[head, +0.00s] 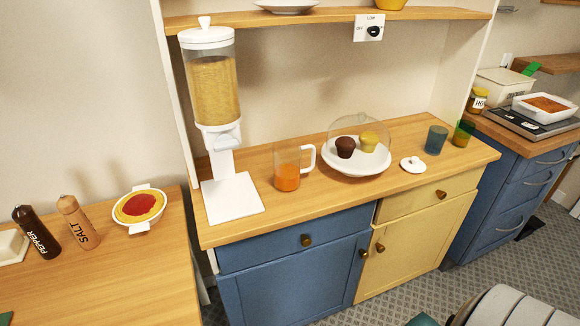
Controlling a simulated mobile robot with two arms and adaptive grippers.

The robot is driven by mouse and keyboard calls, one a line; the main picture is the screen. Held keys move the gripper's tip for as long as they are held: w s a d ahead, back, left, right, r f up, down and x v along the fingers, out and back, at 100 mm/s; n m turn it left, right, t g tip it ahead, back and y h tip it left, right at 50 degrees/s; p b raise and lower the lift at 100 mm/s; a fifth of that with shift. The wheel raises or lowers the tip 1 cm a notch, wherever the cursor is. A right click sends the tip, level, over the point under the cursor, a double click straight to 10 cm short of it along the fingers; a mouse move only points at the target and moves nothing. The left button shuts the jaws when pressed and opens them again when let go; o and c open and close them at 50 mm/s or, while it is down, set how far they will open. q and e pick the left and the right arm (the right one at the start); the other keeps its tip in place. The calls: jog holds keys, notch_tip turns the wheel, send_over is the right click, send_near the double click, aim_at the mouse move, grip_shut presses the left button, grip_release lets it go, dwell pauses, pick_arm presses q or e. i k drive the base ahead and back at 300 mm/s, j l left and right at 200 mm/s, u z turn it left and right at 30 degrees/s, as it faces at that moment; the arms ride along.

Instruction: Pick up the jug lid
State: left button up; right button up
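The jug lid (412,164) is a small white round lid with a knob. It lies on the wooden counter (330,202), right of the domed cake stand and near the front edge. The clear jug (288,178) with a white handle stands on the same counter, left of the cake stand, with orange liquid inside and its top open. Neither of my grippers is in view.
The cake stand (355,170) holds two muffins under a clear dome. A cereal dispenser (212,100) stands at the left. The counter just in front of the lid is clear.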

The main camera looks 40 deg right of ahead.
aim_at(413, 165)
jog(key=l+z, duration=0.1)
jog(key=z, duration=1.85)
